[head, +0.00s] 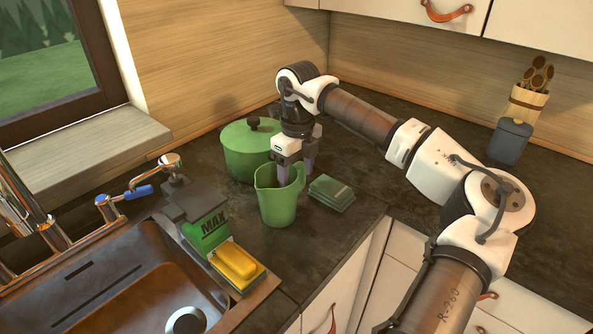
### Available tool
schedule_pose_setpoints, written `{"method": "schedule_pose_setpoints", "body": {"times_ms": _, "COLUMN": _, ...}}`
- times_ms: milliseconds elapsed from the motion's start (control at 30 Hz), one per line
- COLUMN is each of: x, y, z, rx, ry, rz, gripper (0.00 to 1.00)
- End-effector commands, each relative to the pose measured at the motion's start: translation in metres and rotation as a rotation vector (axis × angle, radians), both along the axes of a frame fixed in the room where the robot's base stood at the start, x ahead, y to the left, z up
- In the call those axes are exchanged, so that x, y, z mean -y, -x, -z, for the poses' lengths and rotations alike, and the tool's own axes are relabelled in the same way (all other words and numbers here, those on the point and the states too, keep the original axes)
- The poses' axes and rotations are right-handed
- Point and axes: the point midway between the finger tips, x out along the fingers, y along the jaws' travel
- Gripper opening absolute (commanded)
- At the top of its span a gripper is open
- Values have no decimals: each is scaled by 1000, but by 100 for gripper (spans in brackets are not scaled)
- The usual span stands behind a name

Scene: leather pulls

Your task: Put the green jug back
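The green jug (277,205) stands upright on the dark counter, near its front edge. My gripper (296,174) points down at the jug's top from behind and to the right. Its two fingers are spread apart. The left finger overlaps the jug's mouth, and the right finger is just right of the jug's rim and handle. I cannot tell whether either finger touches the jug.
A green lidded pot (246,150) stands close behind the jug. Green folded cloths (331,193) lie to its right. A utensil holder (525,103) and grey canister (509,141) stand far right.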

Motion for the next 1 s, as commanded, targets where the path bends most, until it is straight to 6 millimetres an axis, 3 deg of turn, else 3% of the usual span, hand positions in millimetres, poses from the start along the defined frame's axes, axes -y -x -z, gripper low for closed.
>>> {"method": "schedule_pose_setpoints", "body": {"times_ms": 467, "x": 0, "y": -1, "z": -11, "rx": 2, "ry": 2, "rz": 1, "gripper": 72}}
{"method": "schedule_pose_setpoints", "body": {"times_ms": 800, "x": 1, "y": -2, "z": -81, "rx": 3, "ry": 2, "rz": 2, "gripper": 72}}
{"method": "schedule_pose_setpoints", "body": {"times_ms": 1000, "x": 2, "y": -2, "z": -112, "rx": 3, "ry": 1, "rz": 1, "gripper": 72}}
